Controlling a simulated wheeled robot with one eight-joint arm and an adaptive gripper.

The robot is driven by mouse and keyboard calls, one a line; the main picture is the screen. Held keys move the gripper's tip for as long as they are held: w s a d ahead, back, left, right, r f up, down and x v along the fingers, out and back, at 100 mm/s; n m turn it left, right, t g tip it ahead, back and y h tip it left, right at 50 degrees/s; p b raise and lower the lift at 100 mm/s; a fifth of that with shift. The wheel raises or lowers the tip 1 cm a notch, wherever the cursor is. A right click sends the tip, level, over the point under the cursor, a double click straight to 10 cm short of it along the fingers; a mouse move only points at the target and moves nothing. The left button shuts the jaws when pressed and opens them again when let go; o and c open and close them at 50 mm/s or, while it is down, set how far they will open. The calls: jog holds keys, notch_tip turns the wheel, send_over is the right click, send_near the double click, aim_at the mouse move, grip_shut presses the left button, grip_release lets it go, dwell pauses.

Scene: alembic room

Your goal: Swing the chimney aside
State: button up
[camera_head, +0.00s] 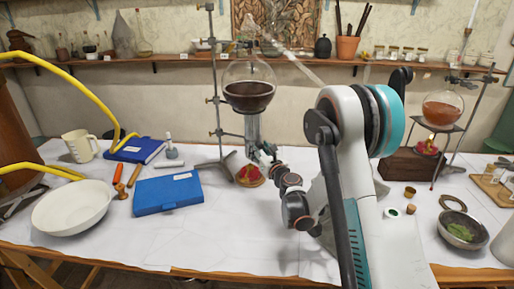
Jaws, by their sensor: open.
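What looks like the chimney (252,128) is a grey, upright, tube-shaped piece under a round flask (248,72) with dark liquid, at the back middle of the table. Below it is a small red and yellow burner-like thing (250,176). My gripper (261,153) is open at the chimney's lower right side. It is small in this view, and I cannot tell whether it touches the chimney. My wrist partly hides the area to the right of the burner.
A metal stand (215,100) rises just left of the flask. A blue case (168,193), a white bowl (72,207) and a mug (80,146) are on the left. A second flask (442,109) on a stand and a grey bowl (461,230) are on the right. The front middle cloth is clear.

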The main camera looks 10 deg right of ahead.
jog(key=s+d, duration=0.1)
jog(key=s, duration=0.8)
jog(key=shift+d, duration=0.15)
jog(key=shift+s, duration=0.1)
